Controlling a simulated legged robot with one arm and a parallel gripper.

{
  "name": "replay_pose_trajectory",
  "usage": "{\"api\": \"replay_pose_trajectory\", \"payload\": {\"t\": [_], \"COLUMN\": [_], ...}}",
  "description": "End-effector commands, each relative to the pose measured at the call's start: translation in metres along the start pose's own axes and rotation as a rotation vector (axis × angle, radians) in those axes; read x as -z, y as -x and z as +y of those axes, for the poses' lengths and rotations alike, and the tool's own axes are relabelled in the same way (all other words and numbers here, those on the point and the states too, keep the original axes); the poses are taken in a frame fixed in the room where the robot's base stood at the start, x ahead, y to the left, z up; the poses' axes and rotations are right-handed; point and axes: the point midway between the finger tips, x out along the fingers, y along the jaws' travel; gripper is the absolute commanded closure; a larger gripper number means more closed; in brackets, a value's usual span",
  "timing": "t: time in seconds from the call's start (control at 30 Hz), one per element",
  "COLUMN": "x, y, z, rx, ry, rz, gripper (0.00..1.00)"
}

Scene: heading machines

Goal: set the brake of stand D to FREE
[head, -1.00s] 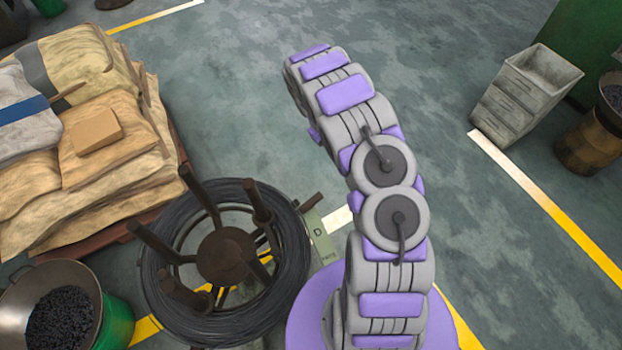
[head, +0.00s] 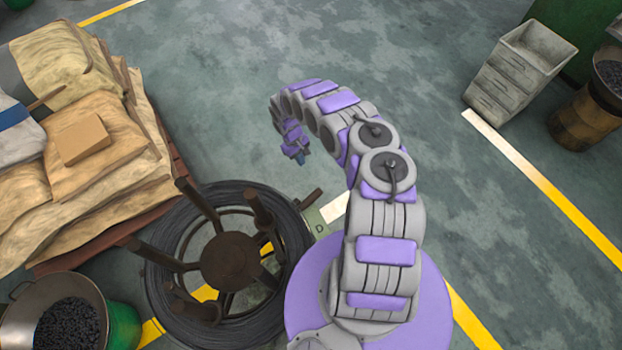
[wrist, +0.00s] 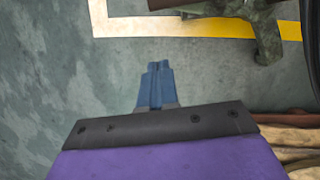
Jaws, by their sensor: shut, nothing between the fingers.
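Stand D (head: 229,261) is a dark brown spool stand with a coil of dark wire around its posts. Its green plate (head: 320,229) carries the letter D, and a short brown lever (head: 312,199) sticks out beside it. My gripper (head: 301,160) hangs above the floor beyond the lever, apart from it. In the wrist view the blue fingers (wrist: 157,65) are together and empty. A mottled green part (wrist: 262,28) and a brown bar (wrist: 195,5) of the stand show at the top there. The lever's setting cannot be read.
A pallet of stacked sacks (head: 85,140) stands left of the stand. A green tub of dark pieces (head: 65,325) is at the lower left. A grey bin (head: 520,70) and a rusty drum (head: 585,115) stand at the right. The middle floor is clear.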

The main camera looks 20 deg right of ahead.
Motion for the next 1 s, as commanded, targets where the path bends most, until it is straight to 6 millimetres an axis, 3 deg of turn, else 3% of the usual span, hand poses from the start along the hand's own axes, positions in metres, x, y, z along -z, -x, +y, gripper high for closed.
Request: {"api": "replay_pose_trajectory", "payload": {"t": [0.33, 0.47, 1.0], "x": [0.001, 0.000, 0.001], "y": [-0.001, -0.011, -0.099], "z": [0.000, 0.000, 0.000], "rx": [0.000, 0.002, 0.002], "ry": [0.000, -0.001, -0.002], "rz": [0.000, -0.001, 0.000], "gripper": [1.00, 1.00, 1.00]}}
